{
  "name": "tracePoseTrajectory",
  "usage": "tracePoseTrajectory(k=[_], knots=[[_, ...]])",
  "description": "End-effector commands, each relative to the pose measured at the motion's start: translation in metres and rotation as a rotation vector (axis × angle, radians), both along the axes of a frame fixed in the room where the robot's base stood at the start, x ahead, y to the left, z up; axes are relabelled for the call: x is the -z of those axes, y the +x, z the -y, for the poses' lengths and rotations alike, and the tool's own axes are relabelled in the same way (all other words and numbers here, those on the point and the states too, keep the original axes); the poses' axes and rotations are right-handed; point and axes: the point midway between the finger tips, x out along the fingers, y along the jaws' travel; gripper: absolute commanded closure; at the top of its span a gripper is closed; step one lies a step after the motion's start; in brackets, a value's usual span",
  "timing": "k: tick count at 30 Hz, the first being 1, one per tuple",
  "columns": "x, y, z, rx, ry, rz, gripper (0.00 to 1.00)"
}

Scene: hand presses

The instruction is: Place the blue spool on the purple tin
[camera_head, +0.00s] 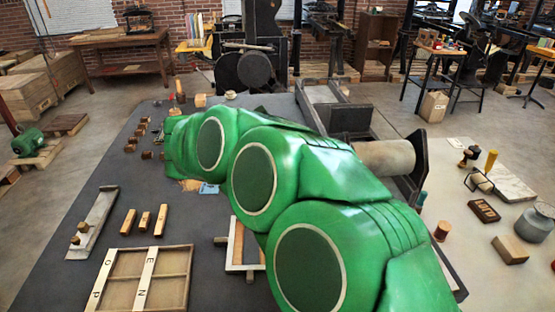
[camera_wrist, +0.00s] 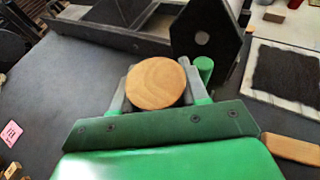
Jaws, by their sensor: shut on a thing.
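In the wrist view, my gripper (camera_wrist: 157,92) has its two grey fingers on either side of a round thing with a flat, pale wooden top (camera_wrist: 156,80). It is shut on this thing, which looks like the end of a spool. The sides of the spool are hidden below the top, so no blue shows. In the head view my green arm covers the middle of the table and I cannot make out my gripper. I cannot make out the purple tin in either view.
A green cylinder (camera_wrist: 205,68) shows just beyond the right finger. In the head view, a wooden type frame (camera_head: 105,283) and several wooden blocks (camera_head: 145,221) lie on the dark table.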

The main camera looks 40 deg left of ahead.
Motion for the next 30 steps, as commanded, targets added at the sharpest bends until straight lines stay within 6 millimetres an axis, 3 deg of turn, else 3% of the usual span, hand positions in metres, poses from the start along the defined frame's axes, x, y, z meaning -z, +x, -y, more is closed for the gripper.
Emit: tracePoseTrajectory(k=[9,15,30], knots=[[0.014,0.021,-0.023,0.001,-0.002,0.003,0.85],[0.034,0.031,-0.035,0.0,-0.003,0.0,0.85],[0.067,0.049,-0.056,0.0,-0.003,0.001,0.85]])
